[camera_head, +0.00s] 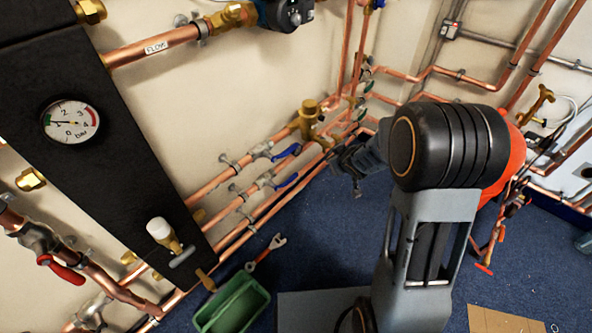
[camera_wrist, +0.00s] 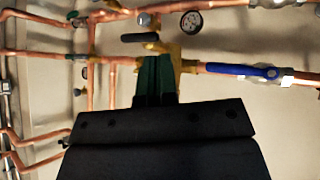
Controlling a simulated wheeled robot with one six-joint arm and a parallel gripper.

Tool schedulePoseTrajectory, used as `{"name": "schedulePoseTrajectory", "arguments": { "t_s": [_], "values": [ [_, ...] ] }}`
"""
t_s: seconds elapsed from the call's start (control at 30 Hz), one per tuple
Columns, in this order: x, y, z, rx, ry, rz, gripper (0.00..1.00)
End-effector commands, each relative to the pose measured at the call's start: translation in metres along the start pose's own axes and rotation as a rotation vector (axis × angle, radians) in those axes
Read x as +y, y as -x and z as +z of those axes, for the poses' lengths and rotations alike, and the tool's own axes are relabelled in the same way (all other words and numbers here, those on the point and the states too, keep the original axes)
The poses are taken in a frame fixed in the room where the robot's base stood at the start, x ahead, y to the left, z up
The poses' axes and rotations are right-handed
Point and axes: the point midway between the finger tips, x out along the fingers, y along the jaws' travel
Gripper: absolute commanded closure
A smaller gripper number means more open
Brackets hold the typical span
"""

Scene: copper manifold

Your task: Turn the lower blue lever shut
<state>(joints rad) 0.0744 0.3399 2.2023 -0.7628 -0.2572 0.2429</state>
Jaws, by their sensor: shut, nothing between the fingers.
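The lower blue lever (camera_head: 287,181) is on the lower of two valved copper pipes near the wall's foot in the head view. It lies roughly along its pipe. The upper blue lever (camera_head: 288,151) sits just above it, also roughly along its pipe. My gripper (camera_head: 345,163) is to the right of both levers, apart from them, partly hidden by my arm. In the wrist view my gripper (camera_wrist: 158,62) is shut and empty, its tips by a brass fitting (camera_wrist: 168,50). A blue lever (camera_wrist: 238,71) lies along a pipe to the right there; I cannot tell which one.
Copper pipes (camera_head: 240,205) run along the wall. A brass valve (camera_head: 309,115) stands between the levers and the corner. A green crate (camera_head: 262,292) and a wrench (camera_head: 268,250) lie on the blue floor (camera_head: 320,235). A red lever (camera_head: 62,270) is at the left.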

Motion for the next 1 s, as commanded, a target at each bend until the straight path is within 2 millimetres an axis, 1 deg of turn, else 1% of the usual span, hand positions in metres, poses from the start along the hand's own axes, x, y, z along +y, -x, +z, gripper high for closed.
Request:
{"name": "schedulePoseTrajectory", "arguments": {
  "t_s": [0.03, 0.1, 0.2, 0.3, 0.4, 0.57, 0.67, 1.0],
  "values": [
    [-0.006, -0.010, -0.002, 0.030, 0.020, -0.055, 1.00],
    [-0.018, -0.024, -0.003, 0.086, 0.045, -0.134, 1.00],
    [-0.035, -0.037, 0.000, 0.147, 0.063, -0.238, 1.00],
    [-0.050, -0.044, 0.004, 0.193, 0.069, -0.325, 1.00],
    [-0.061, -0.048, 0.007, 0.224, 0.072, -0.386, 1.00],
    [-0.072, -0.056, 0.010, 0.246, 0.069, -0.436, 1.00],
    [-0.078, -0.067, 0.009, 0.251, 0.071, -0.443, 1.00],
    [-0.106, -0.123, -0.005, 0.251, 0.070, -0.441, 1.00]
  ]
}}
